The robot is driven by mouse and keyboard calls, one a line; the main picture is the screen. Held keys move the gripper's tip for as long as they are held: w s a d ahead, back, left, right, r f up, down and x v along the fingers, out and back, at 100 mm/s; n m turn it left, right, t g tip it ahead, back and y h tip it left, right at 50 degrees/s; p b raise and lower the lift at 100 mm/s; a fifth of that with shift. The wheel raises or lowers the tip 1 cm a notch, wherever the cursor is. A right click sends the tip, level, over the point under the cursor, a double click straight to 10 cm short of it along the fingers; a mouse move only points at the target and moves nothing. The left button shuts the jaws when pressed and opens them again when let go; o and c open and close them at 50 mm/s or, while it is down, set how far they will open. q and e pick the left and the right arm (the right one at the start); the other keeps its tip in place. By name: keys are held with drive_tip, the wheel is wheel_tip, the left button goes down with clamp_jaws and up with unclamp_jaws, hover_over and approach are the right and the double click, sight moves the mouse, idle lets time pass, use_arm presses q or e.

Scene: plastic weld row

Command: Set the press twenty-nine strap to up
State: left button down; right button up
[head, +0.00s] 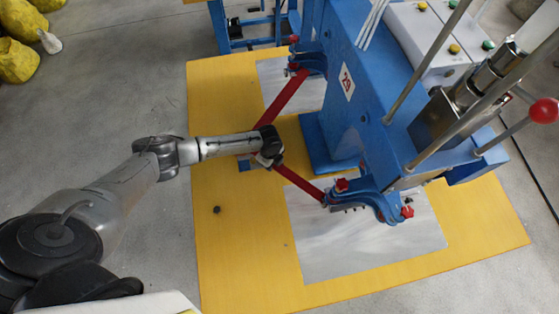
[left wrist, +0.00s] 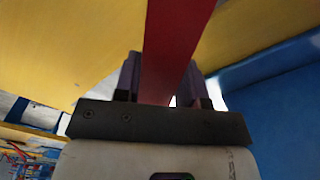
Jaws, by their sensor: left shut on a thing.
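The red strap (head: 288,98) runs between two blue brackets on the blue press (head: 385,120), which carries a white diamond label (head: 347,82). The strap bends in a V toward the left, and my left gripper (head: 269,150) is at the point of the V. In the left wrist view the strap (left wrist: 175,35) passes between the two fingers of my left gripper (left wrist: 162,85), which is shut on it. My right gripper is in neither view.
The press stands on a yellow base (head: 235,250) with pale metal plates (head: 350,250). A lever with a red ball (head: 543,111) sticks out at right. Yellow sacks (head: 18,60) lie at upper left. Grey floor at left is mostly clear.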

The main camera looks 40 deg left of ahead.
use_arm(q)
drive_tip(key=shift+r, duration=0.1)
drive_tip(key=c, duration=0.7)
unclamp_jaws()
drive_tip(key=shift+a+r+p, duration=0.2)
drive_tip(key=shift+r+p, duration=0.1)
drive_tip(key=shift+r, duration=6.6)
